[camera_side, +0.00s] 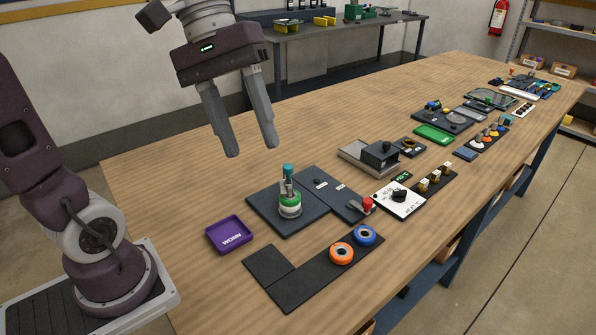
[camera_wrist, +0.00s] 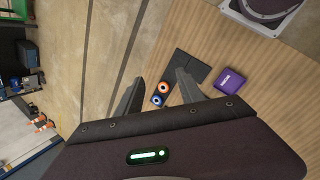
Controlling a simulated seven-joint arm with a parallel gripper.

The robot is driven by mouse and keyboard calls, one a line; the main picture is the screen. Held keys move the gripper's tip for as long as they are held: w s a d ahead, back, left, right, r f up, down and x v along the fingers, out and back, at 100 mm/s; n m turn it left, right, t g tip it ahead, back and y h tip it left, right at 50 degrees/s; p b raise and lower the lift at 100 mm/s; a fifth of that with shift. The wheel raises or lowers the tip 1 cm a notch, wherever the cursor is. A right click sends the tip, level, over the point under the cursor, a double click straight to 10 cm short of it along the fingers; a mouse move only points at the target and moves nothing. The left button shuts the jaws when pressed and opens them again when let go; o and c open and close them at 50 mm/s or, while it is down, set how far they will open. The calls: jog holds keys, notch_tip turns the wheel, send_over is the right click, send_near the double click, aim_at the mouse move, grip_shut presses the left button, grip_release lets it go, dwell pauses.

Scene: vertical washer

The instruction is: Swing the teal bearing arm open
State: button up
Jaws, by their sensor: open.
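The teal bearing arm (camera_side: 287,172) is a small teal-topped piece on a fixture with a green and white ring (camera_side: 290,204). The fixture stands on a dark plate (camera_side: 262,215) near the front of the table. Whether the arm is swung open or closed cannot be made out at this size. My gripper (camera_side: 252,150) is open and empty, well above the table, up and to the left of the fixture. Its two fingers (camera_wrist: 158,90) also show in the wrist view, where I cannot make out the teal arm.
A purple tray (camera_side: 230,235) lies left of the dark plate. An orange ring (camera_side: 341,253) and a blue ring (camera_side: 364,235) sit on a black L-shaped base in front. A red-handled lever (camera_side: 367,204) and a white dial panel (camera_side: 399,198) stand to the right.

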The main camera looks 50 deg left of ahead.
jog(key=w+a+n+h, duration=0.4)
jog(key=w+n+h, duration=0.2)
jog(key=w, duration=0.3)
jog(key=n+t+h, duration=0.6)
jog(key=n, duration=0.3)
send_over(285, 172)
jog(key=a, duration=0.5)
notch_tip(285, 172, down, 23)
jog(key=d, duration=0.1)
jog(key=x, duration=0.6)
jog(key=shift+d, duration=0.4)
jog(key=shift+w, duration=0.1)
grip_shut()
